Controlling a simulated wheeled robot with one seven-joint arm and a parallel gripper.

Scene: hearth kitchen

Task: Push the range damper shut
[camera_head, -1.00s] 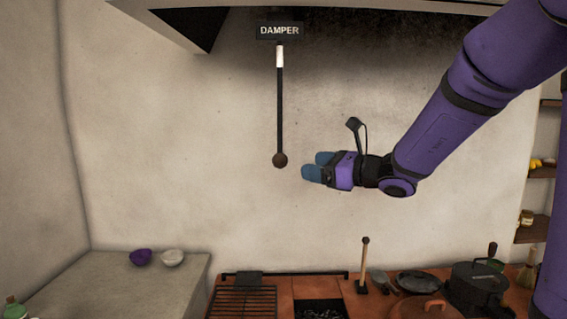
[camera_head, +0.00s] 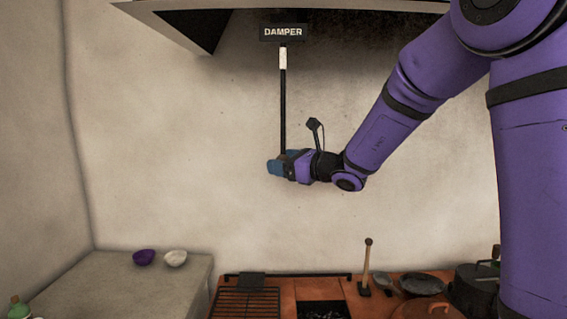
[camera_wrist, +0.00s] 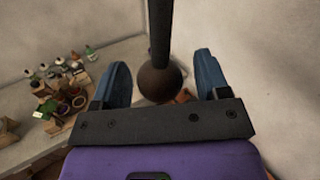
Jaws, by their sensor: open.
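The range damper (camera_head: 283,105) is a dark rod with a white band near its top, hanging under the hood below a sign reading DAMPER (camera_head: 283,32). Its round brown knob (camera_wrist: 159,82) shows in the wrist view, between the two blue fingers of my gripper (camera_wrist: 165,84). The fingers are open, with a gap visible on each side of the knob. In the head view my gripper (camera_head: 277,166) is at the rod's lower end and hides the knob. I cannot tell whether a finger touches it.
The hood (camera_head: 350,5) overhangs from above. Below are the range with a grate (camera_head: 246,302), a wooden-handled tool (camera_head: 367,262) and dark pans (camera_head: 423,284). A counter at left holds a purple bowl (camera_head: 144,257) and a white bowl (camera_head: 175,258). The wall around the rod is bare.

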